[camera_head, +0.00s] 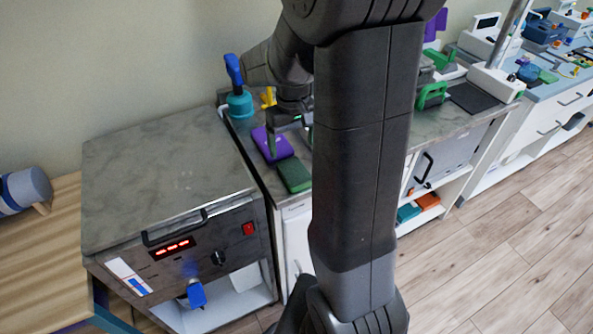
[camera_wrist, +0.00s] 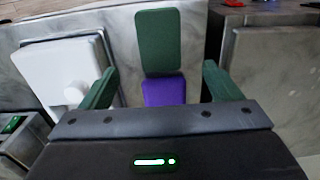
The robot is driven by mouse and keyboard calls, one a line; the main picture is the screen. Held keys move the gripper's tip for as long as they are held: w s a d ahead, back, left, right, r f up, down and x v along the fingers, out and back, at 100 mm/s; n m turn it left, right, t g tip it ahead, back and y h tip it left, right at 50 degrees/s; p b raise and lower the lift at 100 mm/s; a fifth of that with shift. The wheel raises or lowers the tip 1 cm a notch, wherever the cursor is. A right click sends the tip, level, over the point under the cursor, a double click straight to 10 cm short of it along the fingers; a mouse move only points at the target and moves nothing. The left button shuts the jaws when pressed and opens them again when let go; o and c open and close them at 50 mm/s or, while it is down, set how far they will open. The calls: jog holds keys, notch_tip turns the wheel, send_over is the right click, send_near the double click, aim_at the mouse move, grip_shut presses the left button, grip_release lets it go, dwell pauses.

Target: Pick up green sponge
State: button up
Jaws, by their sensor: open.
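The green sponge (camera_head: 294,174) is a dark green block lying near the front edge of the grey counter, just in front of a purple block (camera_head: 272,144). In the wrist view, the green sponge (camera_wrist: 158,42) lies ahead of the fingertips and the purple block (camera_wrist: 163,92) lies between the fingers. My gripper (camera_head: 288,132) is above the counter over the purple block. Its green fingers (camera_wrist: 159,72) are apart, with nothing held between them. My arm hides part of the counter in the head view.
A blue-and-teal tool (camera_head: 240,101) stands at the counter's back left. A marble-topped cabinet (camera_head: 165,185) with a red display stands left. Green devices (camera_head: 432,95) are right of my arm. A white object (camera_wrist: 62,75) is left in the wrist view.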

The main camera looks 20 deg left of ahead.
aim_at(294, 170)
notch_tip(294, 170, down, 4)
jog(key=shift+w+r, duration=0.1)
jog(key=shift+s+d+f, duration=0.1)
jog(key=shift+f, duration=1.3)
jog(key=shift+s+d+f, duration=0.1)
jog(key=shift+f, duration=1.25)
jog(key=c, duration=1.2)
jog(key=shift+o, duration=0.2)
notch_tip(294, 170, up, 10)
